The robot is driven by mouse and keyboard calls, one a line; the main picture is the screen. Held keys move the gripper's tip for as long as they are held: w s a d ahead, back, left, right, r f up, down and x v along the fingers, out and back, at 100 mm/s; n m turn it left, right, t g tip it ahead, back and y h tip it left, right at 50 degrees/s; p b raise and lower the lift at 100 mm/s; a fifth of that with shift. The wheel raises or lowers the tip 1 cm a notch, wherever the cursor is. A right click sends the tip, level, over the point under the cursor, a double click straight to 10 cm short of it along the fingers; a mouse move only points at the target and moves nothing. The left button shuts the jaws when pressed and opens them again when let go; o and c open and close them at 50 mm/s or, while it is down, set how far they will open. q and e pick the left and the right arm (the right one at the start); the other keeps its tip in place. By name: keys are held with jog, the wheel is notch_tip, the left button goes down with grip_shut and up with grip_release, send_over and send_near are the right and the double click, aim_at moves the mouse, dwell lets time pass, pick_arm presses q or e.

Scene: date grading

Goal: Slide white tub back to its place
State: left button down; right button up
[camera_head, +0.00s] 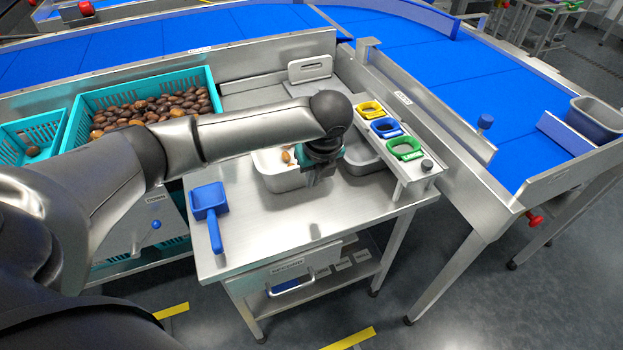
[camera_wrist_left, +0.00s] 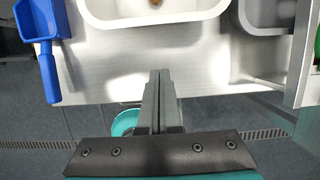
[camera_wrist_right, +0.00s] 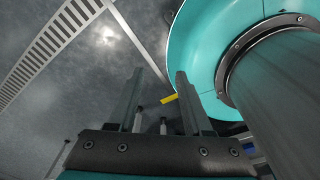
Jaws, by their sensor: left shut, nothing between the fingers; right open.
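The white tub (camera_head: 284,181) stands on the steel table with a few dates in it, partly hidden by my left arm and gripper. In the left wrist view the tub's near rim (camera_wrist_left: 150,21) shows at the top, with a brown date inside. My left gripper (camera_head: 318,173) is at the tub's right side in the head view; its fingers (camera_wrist_left: 161,75) are shut and empty, short of the tub's near wall in the wrist view. I cannot tell if they touch it. My right gripper (camera_wrist_right: 156,78) is open and empty over the floor, out of the head view.
A grey tub (camera_head: 362,160) sits right of the white one, beside a rack with yellow (camera_head: 370,108), blue (camera_head: 385,127) and green (camera_head: 405,148) pieces. A blue scoop (camera_head: 210,202) lies at the table's left. A teal crate of dates (camera_head: 75,125) stands behind left. The table front is clear.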

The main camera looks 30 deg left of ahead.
pick_arm(q)
jog(key=b+x, duration=0.3)
jog(key=x, duration=0.6)
jog(key=shift+s, duration=0.1)
jog(key=w+a+b, duration=0.1)
jog(key=w+a, duration=0.1)
jog(key=a, duration=0.1)
jog(key=shift+w+f, duration=0.15)
jog(key=shift+w, duration=0.3)
pick_arm(e)
jog(key=shift+t, duration=0.3)
jog(key=w+f, duration=0.1)
jog(key=w+d+f, duration=0.1)
jog(key=f, duration=0.1)
jog(key=w+f, duration=0.1)
jog(key=shift+d+f, duration=0.2)
jog(key=shift+d, duration=0.2)
jog(key=shift+s, duration=0.1)
